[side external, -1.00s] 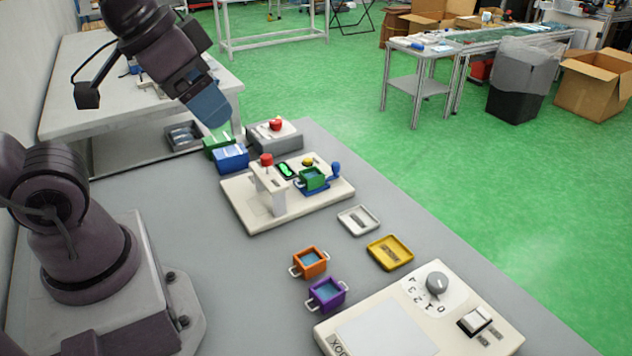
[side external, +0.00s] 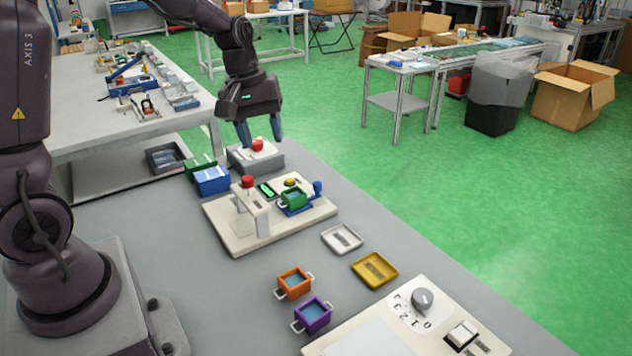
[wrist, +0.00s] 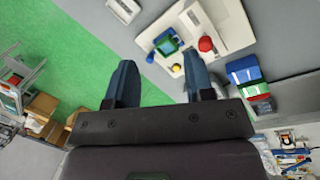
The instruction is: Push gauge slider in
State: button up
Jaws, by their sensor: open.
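The gauge fixture is a beige board (side external: 232,235) with a white arch, a red knob (side external: 247,182), a small green display (side external: 266,190) and a yellow button (side external: 290,182). On its right side a blue slider (side external: 317,188) with an upright knob holds a green cup (side external: 293,198). In the wrist view the board (wrist: 236,30) is at the upper right, with the slider's blue knob (wrist: 150,58) at its edge. My gripper (side external: 259,136) is open and empty, pointing down beside the grey box behind the fixture. Its blue fingers (wrist: 160,88) are wide apart.
The grey box (side external: 262,163) with a red button (side external: 257,145) stands close under my gripper. Blue (side external: 212,180) and green bins are left of it. White (side external: 342,238) and yellow (side external: 375,270) trays, orange (side external: 294,284) and purple (side external: 312,315) cups lie nearer.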

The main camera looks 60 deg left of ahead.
jog(key=w+a+f+n+h, duration=0.1)
jog(key=w+a+f+n, duration=0.8)
jog(key=n, duration=0.3)
jog(key=n+t, duration=0.2)
jog(key=n, duration=0.5)
send_near(317, 182)
jog(key=x, duration=0.9)
jog(key=shift+d+f, duration=0.2)
jog(key=shift+f, duration=0.05)
